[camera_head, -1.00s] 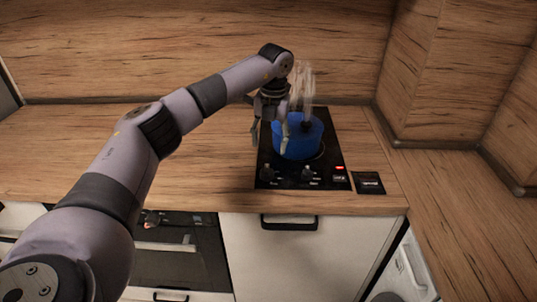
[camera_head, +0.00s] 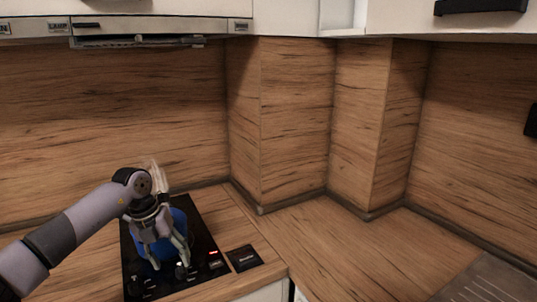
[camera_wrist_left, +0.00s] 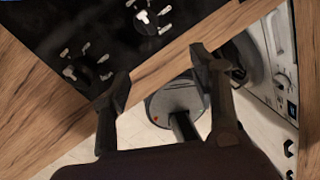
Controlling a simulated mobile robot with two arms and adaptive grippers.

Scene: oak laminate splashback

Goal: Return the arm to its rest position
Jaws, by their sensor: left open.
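My left arm comes in from the left in the head view. Its left gripper (camera_head: 172,266) is open and points down in front of the blue pot (camera_head: 180,222), which it partly hides. I cannot tell whether it touches the pot. The pot sits on the black hob (camera_head: 205,243), with pale steam rising behind my wrist. In the left wrist view, the left gripper (camera_wrist_left: 160,84) has its fingers spread with nothing between them. They hang near the counter's front edge, with hob knobs (camera_wrist_left: 147,20) beyond. My right gripper is out of view.
A small black panel (camera_head: 244,257) lies right of the hob. The wooden counter (camera_head: 350,245) is clear toward the corner. Wall boxing (camera_head: 295,125) juts out behind it, with a range hood (camera_head: 137,41) above. A washing machine (camera_wrist_left: 284,60) shows below the counter.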

